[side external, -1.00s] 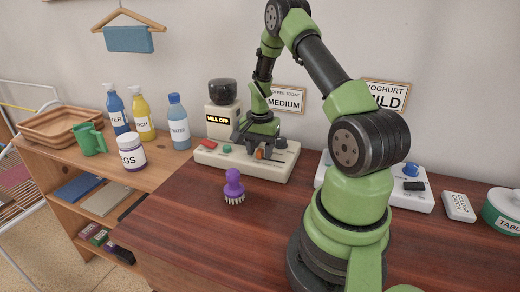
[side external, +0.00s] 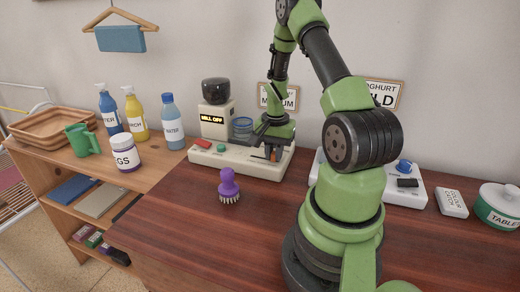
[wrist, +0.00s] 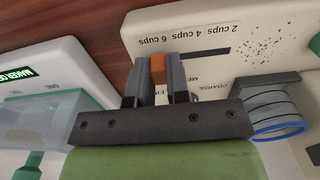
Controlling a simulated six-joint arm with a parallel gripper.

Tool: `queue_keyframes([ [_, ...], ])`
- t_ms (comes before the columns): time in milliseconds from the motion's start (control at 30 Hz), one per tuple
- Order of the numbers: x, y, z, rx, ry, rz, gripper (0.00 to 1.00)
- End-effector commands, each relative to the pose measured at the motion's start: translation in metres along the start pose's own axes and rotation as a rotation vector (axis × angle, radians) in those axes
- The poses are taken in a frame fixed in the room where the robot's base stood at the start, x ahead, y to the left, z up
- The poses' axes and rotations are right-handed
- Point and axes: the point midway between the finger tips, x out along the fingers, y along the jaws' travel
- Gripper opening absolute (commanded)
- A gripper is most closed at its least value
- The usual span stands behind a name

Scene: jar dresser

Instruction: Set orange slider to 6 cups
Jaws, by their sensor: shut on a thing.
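The orange slider (side external: 273,155) stands on the cream coffee machine's base (side external: 225,162). My gripper (side external: 269,150) is over the right part of this base. In the wrist view, my gripper (wrist: 157,75) has its two dark fingers shut on the orange slider (wrist: 158,68), one on each side. The slider is at the left end of a dark slot (wrist: 205,53) there, beside the "6 cups" label (wrist: 154,40). The cups labels appear upside down. The slot's left end is partly hidden by the fingers.
The machine's "MILL OFF" display (side external: 212,120) and a bluish clear cup (side external: 242,127) are left of my gripper. A white device with a blue knob (side external: 403,166) is at right. A purple brush (side external: 229,186) stands in front on the dark wood top.

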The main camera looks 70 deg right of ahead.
Motion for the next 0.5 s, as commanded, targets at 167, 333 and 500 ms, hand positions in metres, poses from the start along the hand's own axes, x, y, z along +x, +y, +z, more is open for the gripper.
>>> queue_keyframes([
  [167, -0.0005, 0.0080, -0.0004, 0.001, 0.002, -0.001, 0.00],
  [333, -0.0003, 0.0090, -0.0001, 0.002, -0.001, 0.002, 0.00],
  [500, -0.0002, 0.0086, 0.0001, 0.002, -0.001, 0.002, 0.43],
])
